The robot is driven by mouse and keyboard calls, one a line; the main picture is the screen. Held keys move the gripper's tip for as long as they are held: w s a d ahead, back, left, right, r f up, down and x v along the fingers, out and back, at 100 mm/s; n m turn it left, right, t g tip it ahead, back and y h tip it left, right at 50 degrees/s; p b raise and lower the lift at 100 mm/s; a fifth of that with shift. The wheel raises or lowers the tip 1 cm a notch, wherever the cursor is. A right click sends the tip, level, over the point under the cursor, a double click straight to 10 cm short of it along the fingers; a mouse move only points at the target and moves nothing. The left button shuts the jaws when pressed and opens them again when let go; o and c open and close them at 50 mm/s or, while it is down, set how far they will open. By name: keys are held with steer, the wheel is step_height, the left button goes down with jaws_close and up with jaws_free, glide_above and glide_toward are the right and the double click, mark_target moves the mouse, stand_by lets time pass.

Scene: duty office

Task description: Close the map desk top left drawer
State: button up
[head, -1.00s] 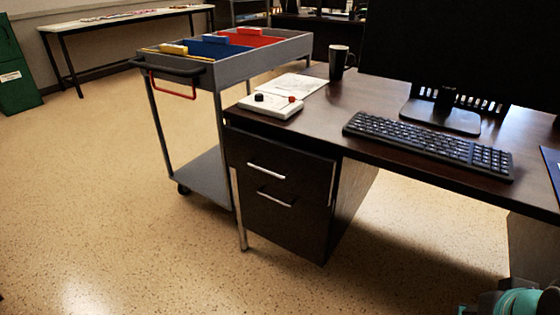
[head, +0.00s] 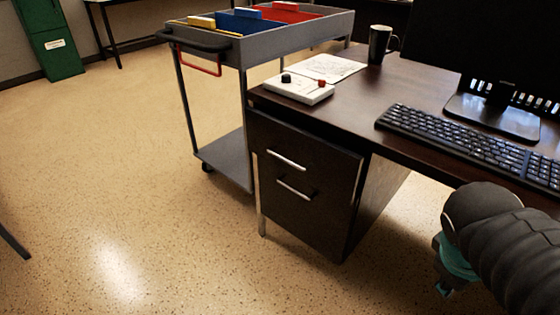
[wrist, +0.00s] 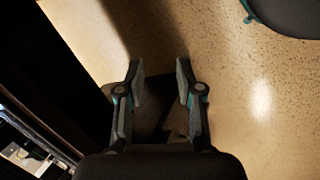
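The map desk (head: 345,115) has a dark drawer pedestal at its left end in the head view. The top left drawer (head: 325,165) has a silver handle (head: 286,160); its front appears to stand out a little from the pedestal, though dark surfaces make the gap hard to judge. A second silver handle (head: 296,190) sits just below. My gripper (wrist: 159,75) is open and empty in the wrist view, over speckled floor. In the head view my arm is at the lower right, right of the drawer and apart from it; the fingertips are mostly hidden there.
A grey cart (head: 260,45) with coloured folders stands left of the desk, close to the pedestal. A control box (head: 300,90), mug (head: 380,44), keyboard (head: 470,140) and monitor are on the desktop. Floor in front of the drawers is clear.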

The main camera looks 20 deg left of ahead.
steer(key=w+a+f+n+h+b, duration=0.1)
steer(key=w+f+n+h+b, duration=0.15)
steer(key=w+n+h, duration=0.6)
steer(key=m+t+y+b, duration=0.4)
steer(key=m+t+y, duration=1.05)
steer(key=m, duration=2.05)
glide_toward(283, 157)
steer(key=w, duration=0.3)
steer(key=w+a+t+h, duration=0.1)
steer(key=w, duration=0.2)
steer(key=w+t+h, duration=0.1)
steer(key=w, duration=0.3)
steer(key=shift+a+f+n, duration=0.25)
steer(key=shift+f, duration=0.05)
jaws_close()
